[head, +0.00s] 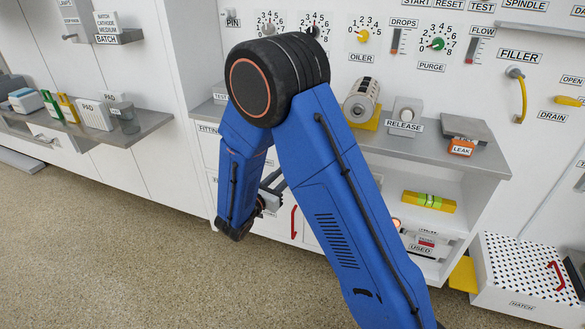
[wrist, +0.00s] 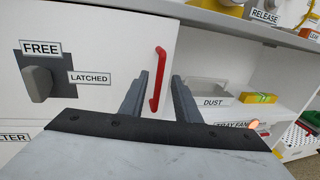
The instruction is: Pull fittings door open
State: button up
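The white door (wrist: 115,50) fills the left and middle of the wrist view and looks closed. Its vertical red handle (wrist: 158,80) is near its right edge; it also shows in the head view (head: 293,222). A grey latch knob (wrist: 37,84) is at the left, with FREE above and LATCHED to its right; it looks upright, towards FREE. My gripper (wrist: 161,76) is open, one finger on each side of the handle in the picture. Contact with the handle cannot be told. In the head view my gripper (head: 272,190) is partly hidden by my blue arm.
A grey counter edge (wrist: 215,20) runs above the door. To the right are open shelves with a DUST bin (wrist: 210,92) and a yellow-green level (wrist: 258,98). A white perforated hatch box (head: 520,270) stands at the floor's right. Floor (head: 120,240) at left is clear.

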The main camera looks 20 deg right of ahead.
jog(key=shift+x, duration=3.1)
jog(key=shift+c, duration=0.2)
grip_shut()
